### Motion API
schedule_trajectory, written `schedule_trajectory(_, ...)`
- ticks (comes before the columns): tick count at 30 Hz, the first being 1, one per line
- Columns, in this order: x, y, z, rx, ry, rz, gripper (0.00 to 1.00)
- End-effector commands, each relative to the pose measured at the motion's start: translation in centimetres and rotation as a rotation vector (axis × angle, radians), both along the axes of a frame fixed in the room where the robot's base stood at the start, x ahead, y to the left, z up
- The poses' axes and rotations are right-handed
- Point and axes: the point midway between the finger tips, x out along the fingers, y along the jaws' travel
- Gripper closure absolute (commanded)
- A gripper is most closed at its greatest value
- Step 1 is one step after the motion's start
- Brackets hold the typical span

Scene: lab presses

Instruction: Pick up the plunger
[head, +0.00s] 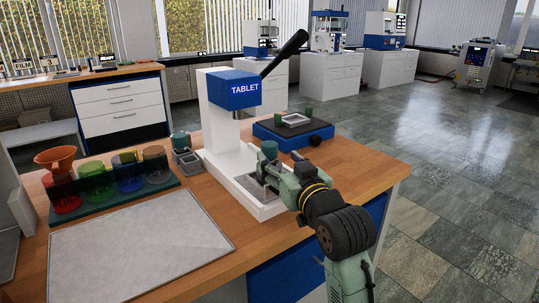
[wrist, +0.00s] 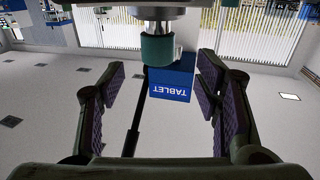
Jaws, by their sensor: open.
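The plunger, with a dark green cap (head: 269,149) and a metal stem below it, stands upright at the white press base, just beyond my gripper in the head view. In the wrist view, which is upside down, its cap (wrist: 157,50) is at the top centre, between and ahead of the finger pads. My gripper (head: 275,172) is open around empty space, low over the press base; both fingers are spread in the wrist view (wrist: 160,85). The pads do not touch the plunger. Its lower end is hidden by the gripper in the head view.
The blue-and-white TABLET press (head: 233,90) has a black lever. A balance (head: 293,130) with a small tray stands to the right. A metal holder (head: 188,162) with a green-topped piece is left of the press. Coloured jars (head: 130,172) and a grey mat (head: 140,245) lie left.

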Motion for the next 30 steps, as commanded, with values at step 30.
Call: schedule_trajectory(30,5.8,2.1,0.6,0.0,-0.002,-0.001,0.56)
